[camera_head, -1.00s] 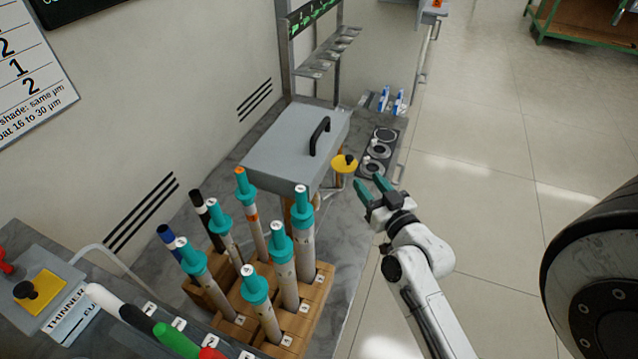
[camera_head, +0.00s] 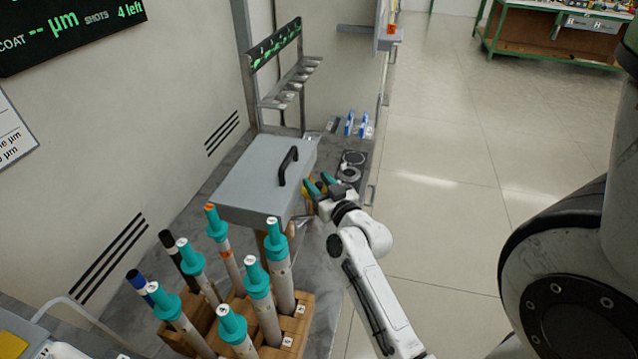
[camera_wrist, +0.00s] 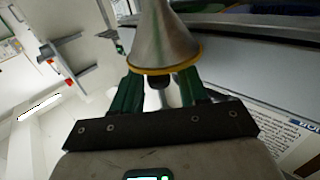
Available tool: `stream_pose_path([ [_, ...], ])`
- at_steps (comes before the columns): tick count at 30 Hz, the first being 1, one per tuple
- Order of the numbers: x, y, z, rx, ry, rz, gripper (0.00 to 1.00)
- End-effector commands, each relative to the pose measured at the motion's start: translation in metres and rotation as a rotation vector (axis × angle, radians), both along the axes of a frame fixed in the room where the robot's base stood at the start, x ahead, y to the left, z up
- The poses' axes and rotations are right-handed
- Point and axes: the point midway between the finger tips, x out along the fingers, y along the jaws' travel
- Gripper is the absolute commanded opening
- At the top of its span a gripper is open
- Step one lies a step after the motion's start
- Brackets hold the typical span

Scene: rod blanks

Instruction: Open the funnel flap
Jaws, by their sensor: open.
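The funnel (camera_wrist: 165,35) is a metal cone with a yellow rim in the wrist view. A small dark knob (camera_wrist: 159,79) shows at its yellow-edged end, between the two green fingers. In the head view only a bit of the yellow flap (camera_head: 309,191) shows, beside the grey box's right side and mostly hidden by the fingers. My gripper (camera_head: 318,182) is open at the flap; it also shows in the wrist view (camera_wrist: 160,88), with a finger on each side of the knob. I cannot tell whether the fingers touch it.
The grey box (camera_head: 258,178) with a black handle stands left of my gripper. Several teal-capped rods (camera_head: 281,265) stand in a wooden rack (camera_head: 292,330) in front. A dark plate with round holders (camera_head: 352,162) lies behind my gripper. Open floor (camera_head: 450,220) is at the right.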

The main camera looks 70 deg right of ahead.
Motion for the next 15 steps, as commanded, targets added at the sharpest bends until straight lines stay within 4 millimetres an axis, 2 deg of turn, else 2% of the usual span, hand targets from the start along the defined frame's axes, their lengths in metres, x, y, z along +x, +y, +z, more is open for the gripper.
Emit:
stream_pose_path([
  [7,0.0003,-0.0003,-0.0003,0.001,0.001,0.000,0.43],
  [15,0.0002,-0.0001,-0.0003,0.000,0.000,0.000,0.17],
])
